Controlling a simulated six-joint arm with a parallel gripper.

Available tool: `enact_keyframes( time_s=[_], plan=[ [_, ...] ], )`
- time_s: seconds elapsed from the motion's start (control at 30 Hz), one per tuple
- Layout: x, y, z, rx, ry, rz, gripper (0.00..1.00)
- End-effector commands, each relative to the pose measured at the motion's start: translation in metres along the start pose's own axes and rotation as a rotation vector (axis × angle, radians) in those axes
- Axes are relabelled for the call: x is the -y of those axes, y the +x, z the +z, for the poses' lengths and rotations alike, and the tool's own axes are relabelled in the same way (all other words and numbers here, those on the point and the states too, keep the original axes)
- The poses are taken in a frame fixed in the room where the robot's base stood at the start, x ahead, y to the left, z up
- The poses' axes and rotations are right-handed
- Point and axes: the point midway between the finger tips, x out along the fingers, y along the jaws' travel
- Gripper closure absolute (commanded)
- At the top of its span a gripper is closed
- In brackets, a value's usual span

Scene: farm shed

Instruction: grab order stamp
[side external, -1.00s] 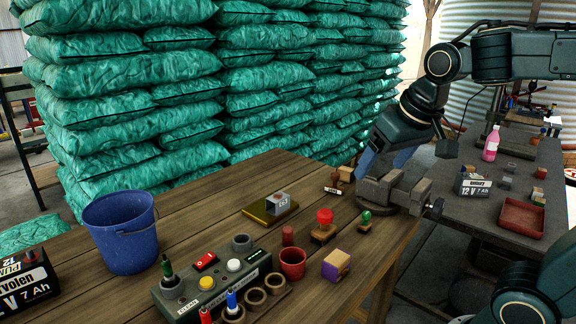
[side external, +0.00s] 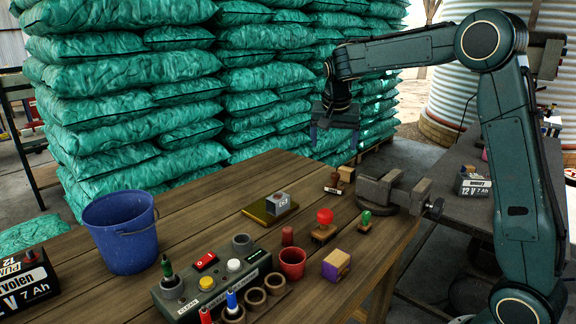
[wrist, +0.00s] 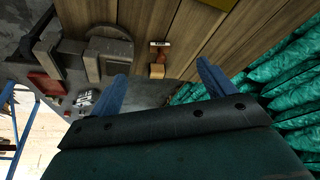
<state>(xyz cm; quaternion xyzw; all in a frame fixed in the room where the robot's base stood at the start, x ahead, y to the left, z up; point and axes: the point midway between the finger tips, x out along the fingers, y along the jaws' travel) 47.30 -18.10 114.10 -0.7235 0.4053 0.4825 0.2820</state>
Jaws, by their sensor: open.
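A stamp with a brown handle and a white label (side external: 333,190) stands near the far edge of the wooden table; its lettering is too small to read. It also shows in the wrist view (wrist: 160,45), ahead between my fingers. A red-knobbed stamp (side external: 325,224) and a green-handled stamp (side external: 365,221) stand nearer the front. I cannot tell from the lettering which is the order stamp. My gripper (side external: 334,138) is open and empty, pointing down, well above the labelled stamp. It also shows in the wrist view (wrist: 162,70).
A tan block (side external: 347,174) is right behind the labelled stamp. A grey vise (side external: 394,190) stands close to its right. A small cube sits on a gold pad (side external: 262,212) to the left. Green sacks (side external: 270,90) are stacked behind the table.

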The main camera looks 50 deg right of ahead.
Motion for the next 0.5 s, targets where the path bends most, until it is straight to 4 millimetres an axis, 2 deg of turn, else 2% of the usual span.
enact_keyframes(
  time_s=[0.03,0.3,0.5],
  plan=[
    [0.003,0.013,-0.008,0.002,0.032,0.018,0.18],
    [0.01,0.073,-0.041,-0.003,0.197,0.095,0.18],
    [0.011,0.101,-0.052,-0.009,0.271,0.129,0.18]
  ],
)
